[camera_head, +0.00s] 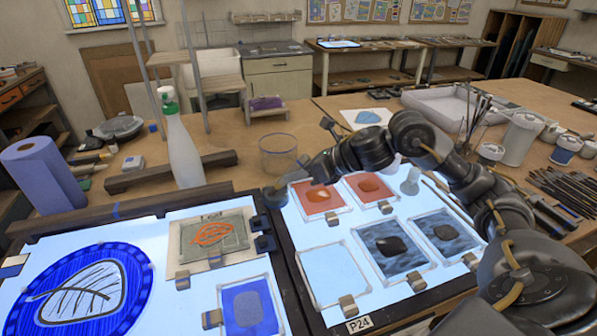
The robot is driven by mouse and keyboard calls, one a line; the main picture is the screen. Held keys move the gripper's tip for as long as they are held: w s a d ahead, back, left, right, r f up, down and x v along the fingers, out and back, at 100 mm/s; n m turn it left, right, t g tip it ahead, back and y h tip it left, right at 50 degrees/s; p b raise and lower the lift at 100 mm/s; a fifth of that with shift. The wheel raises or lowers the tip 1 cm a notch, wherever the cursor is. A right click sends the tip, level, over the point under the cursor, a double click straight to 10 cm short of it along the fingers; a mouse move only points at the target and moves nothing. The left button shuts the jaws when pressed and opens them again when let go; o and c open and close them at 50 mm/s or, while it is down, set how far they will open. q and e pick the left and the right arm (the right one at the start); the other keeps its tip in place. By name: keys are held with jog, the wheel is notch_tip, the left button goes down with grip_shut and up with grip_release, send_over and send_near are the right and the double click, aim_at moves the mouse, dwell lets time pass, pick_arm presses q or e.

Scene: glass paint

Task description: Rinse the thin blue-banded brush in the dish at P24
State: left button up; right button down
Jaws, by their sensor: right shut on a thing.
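My right arm comes in from the right and reaches left across the back of the lit panel marked P24 (358,323). Its gripper (274,194) is low at the panel's back left corner, just in front of a clear glass vessel (278,152). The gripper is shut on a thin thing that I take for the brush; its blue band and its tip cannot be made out. I cannot tell whether the tip touches liquid or which vessel is the rinsing dish. My left gripper is not in view.
Framed glass samples (388,246) lie on the P24 panel, with a small pale jar (410,181) at its back right. Brushes and tools (563,186) lie at the right. A blue paper roll (45,175) stands far left.

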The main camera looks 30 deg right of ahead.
aim_at(309, 157)
jog(key=shift+w+d, duration=0.1)
jog(key=shift+w+d, duration=0.15)
jog(key=shift+r, duration=0.1)
dwell(0.3)
jog(key=shift+s+d+r+p, duration=0.15)
jog(key=shift+s+d+r, duration=0.15)
jog(key=shift+r, duration=0.25)
jog(key=shift+s+d+r+p, duration=0.1)
jog(key=shift+s+d+r, duration=0.2)
jog(key=shift+r, duration=0.25)
jog(key=shift+s+d+r+p, duration=0.15)
jog(key=shift+s+d+r, duration=0.15)
jog(key=shift+r, duration=0.25)
jog(key=shift+r, duration=0.1)
jog(key=shift+r+p, duration=1.75)
jog(key=shift+r, duration=0.4)
